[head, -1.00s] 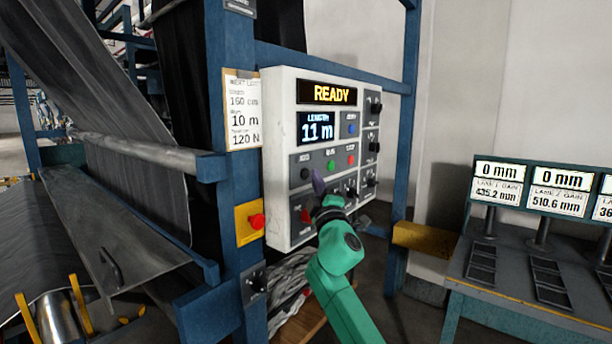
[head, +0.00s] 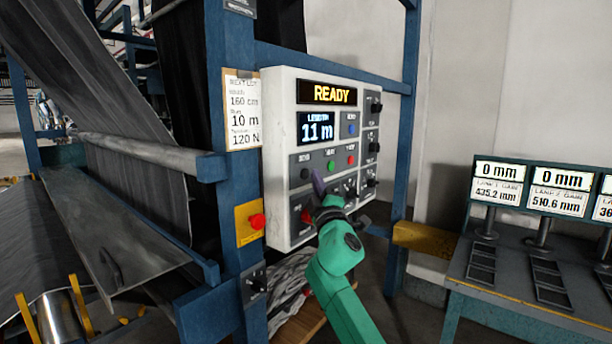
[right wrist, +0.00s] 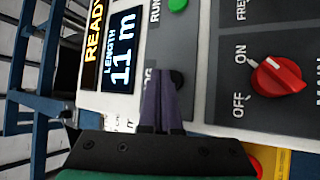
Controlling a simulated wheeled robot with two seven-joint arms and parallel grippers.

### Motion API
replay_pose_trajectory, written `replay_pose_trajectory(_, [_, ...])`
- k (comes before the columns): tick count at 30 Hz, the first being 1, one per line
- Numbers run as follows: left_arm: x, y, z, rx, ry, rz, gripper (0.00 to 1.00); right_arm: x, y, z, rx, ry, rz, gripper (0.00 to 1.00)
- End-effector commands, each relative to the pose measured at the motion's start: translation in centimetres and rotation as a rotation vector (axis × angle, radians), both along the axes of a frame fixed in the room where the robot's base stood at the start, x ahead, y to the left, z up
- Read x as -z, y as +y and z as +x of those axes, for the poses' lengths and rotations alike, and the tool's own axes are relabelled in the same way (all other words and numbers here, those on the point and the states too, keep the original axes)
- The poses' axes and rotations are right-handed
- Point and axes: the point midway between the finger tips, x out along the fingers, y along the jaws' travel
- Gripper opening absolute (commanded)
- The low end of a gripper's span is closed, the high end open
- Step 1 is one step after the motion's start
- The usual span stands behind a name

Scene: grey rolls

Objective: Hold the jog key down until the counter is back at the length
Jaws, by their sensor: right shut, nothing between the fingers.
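The control panel (head: 283,202) is a light box on a blue post. Its counter (head: 318,128) reads LENGTH 11 m under a yellow READY sign (head: 335,93). The black jog key (head: 305,173) sits left of the green run button (head: 331,165). My left gripper is not in view.
A card (head: 242,110) on the post lists 10 m. A red button on a yellow plate (head: 249,224) is below it. A red rotary switch (right wrist: 277,77) is close to the right gripper. A bench with gauge displays (head: 562,180) stands at right.

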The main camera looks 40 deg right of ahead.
Motion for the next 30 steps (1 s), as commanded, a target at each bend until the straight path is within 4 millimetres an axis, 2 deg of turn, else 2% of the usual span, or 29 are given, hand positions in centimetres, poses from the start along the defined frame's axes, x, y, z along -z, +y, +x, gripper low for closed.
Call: replay_pose_trajectory(30, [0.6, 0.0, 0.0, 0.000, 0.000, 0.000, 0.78, 0.0, 0.3, 1.1, 0.000, 0.000, 0.001, 0.00])
